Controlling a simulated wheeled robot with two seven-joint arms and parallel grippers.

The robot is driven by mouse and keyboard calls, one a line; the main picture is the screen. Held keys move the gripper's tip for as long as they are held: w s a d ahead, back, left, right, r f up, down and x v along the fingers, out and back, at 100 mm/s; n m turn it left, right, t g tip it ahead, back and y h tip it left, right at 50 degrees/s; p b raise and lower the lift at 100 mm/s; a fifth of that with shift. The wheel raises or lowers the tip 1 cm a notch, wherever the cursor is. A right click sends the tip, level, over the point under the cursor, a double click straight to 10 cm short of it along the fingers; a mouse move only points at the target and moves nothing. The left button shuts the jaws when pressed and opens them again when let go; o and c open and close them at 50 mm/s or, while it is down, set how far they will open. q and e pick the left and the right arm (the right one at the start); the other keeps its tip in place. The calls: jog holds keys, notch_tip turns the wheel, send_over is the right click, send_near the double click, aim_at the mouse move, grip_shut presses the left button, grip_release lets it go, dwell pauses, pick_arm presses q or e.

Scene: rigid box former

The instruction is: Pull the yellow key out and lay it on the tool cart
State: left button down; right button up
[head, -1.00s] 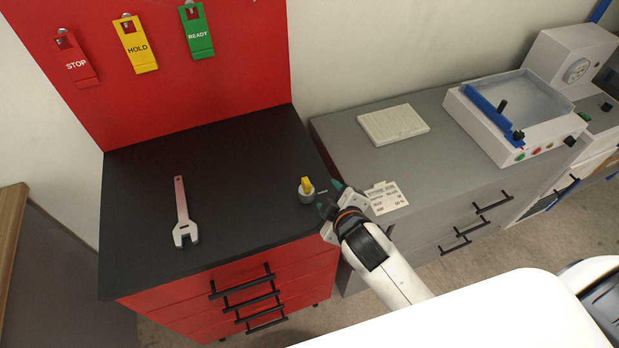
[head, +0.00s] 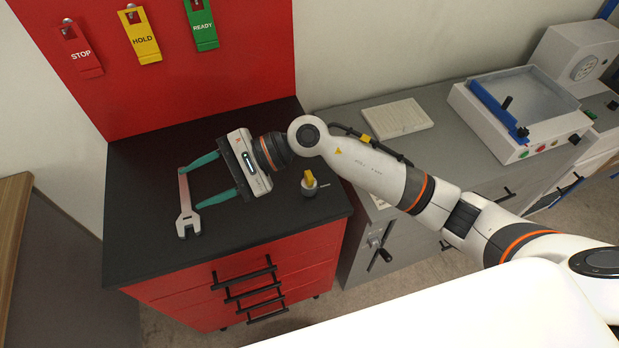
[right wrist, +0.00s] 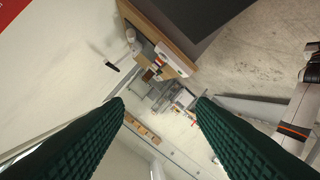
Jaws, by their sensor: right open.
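The yellow key (head: 309,179) stands upright in a round grey lock (head: 309,191) near the right edge of the tool cart's black top (head: 265,225). My right gripper (head: 191,188) is open and empty, its green fingers spread and pointing left over the cart. The key is behind it, to the right of the gripper body and below the wrist, apart from both. The right wrist view shows the two open fingers (right wrist: 160,108) with nothing between them; neither key nor lock shows there. My left gripper is not in view.
A steel wrench (head: 186,205) lies on the cart by the fingertips; I cannot tell the height gap. STOP, HOLD (head: 142,40) and READY tags hang on the red back panel (head: 240,60). A grey cabinet (head: 350,125) stands right.

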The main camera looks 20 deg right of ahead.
jog(key=w+d+f+n+h, duration=0.2)
jog(key=d+n+h, duration=0.1)
jog(key=d+h, duration=0.2)
jog(key=w+d+f+n+h, duration=0.2)
jog(key=d+h, duration=0.3)
jog(key=d, duration=0.4)
jog(key=w+d+f+n+h, duration=0.3)
jog(key=d+n+h, duration=0.1)
jog(key=d+h, duration=0.1)
jog(key=shift+w+d+n, duration=0.25)
jog(key=shift+d+n, duration=0.15)
jog(key=shift+d, duration=0.5)
jog(key=shift+f, duration=0.1)
